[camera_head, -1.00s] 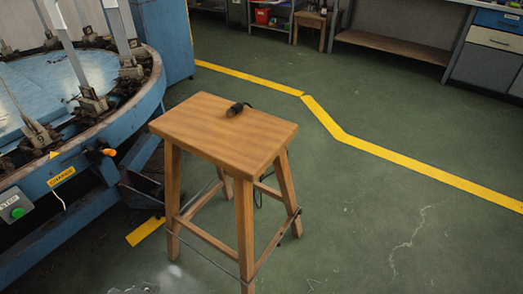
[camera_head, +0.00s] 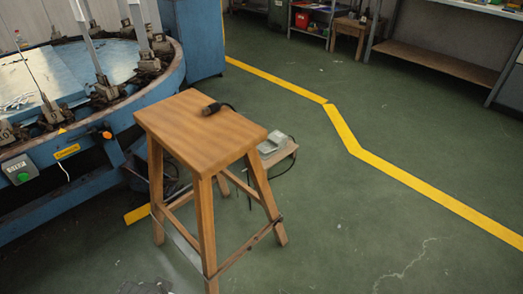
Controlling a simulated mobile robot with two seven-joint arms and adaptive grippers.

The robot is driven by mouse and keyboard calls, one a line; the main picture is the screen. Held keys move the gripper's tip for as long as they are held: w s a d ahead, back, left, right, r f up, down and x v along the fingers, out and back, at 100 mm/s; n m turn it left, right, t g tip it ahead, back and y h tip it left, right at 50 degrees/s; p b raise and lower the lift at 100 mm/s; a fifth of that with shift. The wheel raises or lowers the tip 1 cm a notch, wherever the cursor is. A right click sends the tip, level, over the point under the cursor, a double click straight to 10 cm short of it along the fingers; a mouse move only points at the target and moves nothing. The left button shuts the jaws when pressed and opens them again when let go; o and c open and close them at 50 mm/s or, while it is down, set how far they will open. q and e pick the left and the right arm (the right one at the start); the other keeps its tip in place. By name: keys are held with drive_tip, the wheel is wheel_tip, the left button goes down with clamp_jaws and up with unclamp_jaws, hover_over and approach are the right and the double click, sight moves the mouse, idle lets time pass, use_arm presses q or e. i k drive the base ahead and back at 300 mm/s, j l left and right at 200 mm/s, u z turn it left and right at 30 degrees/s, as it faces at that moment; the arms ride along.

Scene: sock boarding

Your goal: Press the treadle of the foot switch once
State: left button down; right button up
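What looks like the foot switch (camera_head: 271,144) is a light grey unit on a small wooden board (camera_head: 281,154) low behind the wooden stool (camera_head: 200,130). The stool's seat hides part of it, and I cannot make out its treadle clearly. A dark cable loops near its right side. Neither of my grippers shows in the view.
A blue round machine (camera_head: 110,118) with a green button (camera_head: 23,177) fills the left. Green floor with a yellow line (camera_head: 400,186) is open to the right. A workbench (camera_head: 436,62) stands at the back.

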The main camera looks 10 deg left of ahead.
sight(266, 147)
drive_tip(key=i+l+u, duration=0.1)
drive_tip(key=l, duration=0.25)
drive_tip(key=i+l+u, duration=0.1)
drive_tip(key=l, duration=0.25)
drive_tip(key=i+l, duration=0.2)
drive_tip(key=l, duration=0.2)
drive_tip(key=i+l+u, duration=0.1)
drive_tip(key=l, duration=0.25)
drive_tip(key=i+l+u, duration=0.15)
drive_tip(key=i+l, duration=0.15)
drive_tip(key=i+l+u, duration=0.1)
drive_tip(key=l, duration=0.3)
drive_tip(key=i+l+u, duration=0.1)
drive_tip(key=i, duration=0.35)
drive_tip(key=i+l+u, duration=0.1)
drive_tip(key=i+l, duration=0.15)
drive_tip(key=i, duration=0.15)
drive_tip(key=i+l+u, duration=0.1)
drive_tip(key=i+l, duration=0.15)
drive_tip(key=i, duration=0.15)
